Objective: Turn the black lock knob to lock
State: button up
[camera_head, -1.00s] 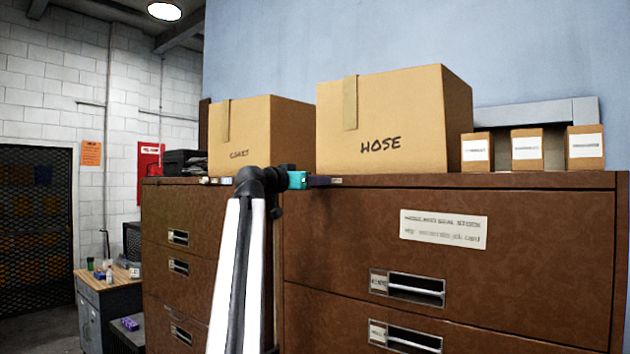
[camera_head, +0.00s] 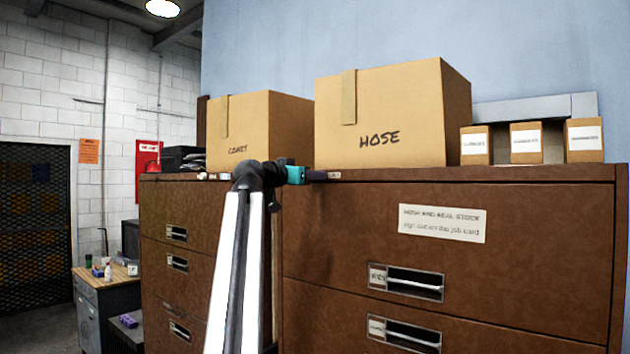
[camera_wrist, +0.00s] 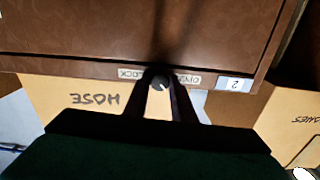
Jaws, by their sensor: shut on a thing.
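In the wrist view, which is upside down, the black lock knob (camera_wrist: 159,84) sits on the top rail of the brown cabinet. A small pale mark shows on its face. My gripper (camera_wrist: 160,76) has its two dark fingers shut on the knob, one on each side. Pale lettered labels flank it; the left label (camera_wrist: 130,73) seems to end in "LOCK", and the right one (camera_wrist: 188,79) is partly hidden by a finger. In the head view my gripper (camera_head: 318,176) reaches the top edge of the brown cabinet (camera_head: 330,230); the knob is hidden there.
A HOSE box (camera_head: 380,115) and another carton (camera_head: 240,130) stand on the cabinets, with several small labelled boxes (camera_head: 526,143) at the right. Drawers with recessed handles (camera_head: 415,284) look closed. A workbench (camera_head: 100,285) stands at the lower left.

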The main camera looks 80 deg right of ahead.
jog(key=shift+f+m+b, duration=0.3)
jog(key=shift+f+b, duration=0.1)
jog(key=shift+b, duration=0.25)
jog(key=m+b, duration=0.2)
jog(key=m, duration=0.6)
jog(key=m+b, duration=0.3)
jog(key=m, duration=0.5)
jog(key=shift+r+m+b, duration=0.2)
jog(key=shift+m+b, duration=0.1)
jog(key=shift+m, duration=0.1)
